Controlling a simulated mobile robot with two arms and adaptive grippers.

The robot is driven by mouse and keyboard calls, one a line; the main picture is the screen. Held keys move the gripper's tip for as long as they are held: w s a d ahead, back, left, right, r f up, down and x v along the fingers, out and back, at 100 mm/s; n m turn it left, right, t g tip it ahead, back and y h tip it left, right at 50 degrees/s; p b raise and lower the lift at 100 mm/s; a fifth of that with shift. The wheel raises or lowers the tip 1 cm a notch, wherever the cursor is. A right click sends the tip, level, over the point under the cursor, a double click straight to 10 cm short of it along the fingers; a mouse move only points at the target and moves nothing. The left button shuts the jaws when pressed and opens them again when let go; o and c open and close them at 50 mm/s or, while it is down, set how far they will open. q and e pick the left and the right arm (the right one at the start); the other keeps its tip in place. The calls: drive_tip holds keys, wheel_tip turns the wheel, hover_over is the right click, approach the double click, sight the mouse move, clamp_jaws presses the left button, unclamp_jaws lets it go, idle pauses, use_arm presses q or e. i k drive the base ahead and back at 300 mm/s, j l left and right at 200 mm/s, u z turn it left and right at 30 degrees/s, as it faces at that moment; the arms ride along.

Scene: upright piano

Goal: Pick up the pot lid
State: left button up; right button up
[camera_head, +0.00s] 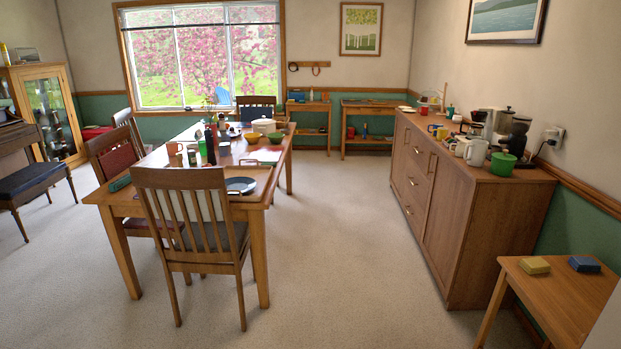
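A white pot (263,127) stands near the far end of the wooden dining table (105,193). A pale top that looks like its lid (263,121) seems to rest on it, but it is too small to be sure. Neither of my grippers shows in the head view. The pot is well away from me, across the room to the left of centre.
A chair (190,181) stands at the table's near end, with more chairs along its left side. A long sideboard (465,220) with kitchenware lines the right wall. A small table (555,290) stands near right. Open carpet (345,220) lies between table and sideboard.

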sight(264, 122)
drive_tip(key=i, duration=0.95)
drive_tip(key=i+z, duration=0.1)
drive_tip(key=i, duration=0.85)
drive_tip(key=i+j+z, duration=0.15)
drive_tip(key=i+z, duration=0.3)
drive_tip(key=i, duration=1.55)
drive_tip(key=i+u, duration=0.9)
drive_tip(key=i+l+u, duration=0.7)
drive_tip(key=u, duration=0.15)
drive_tip(key=i, duration=0.1)
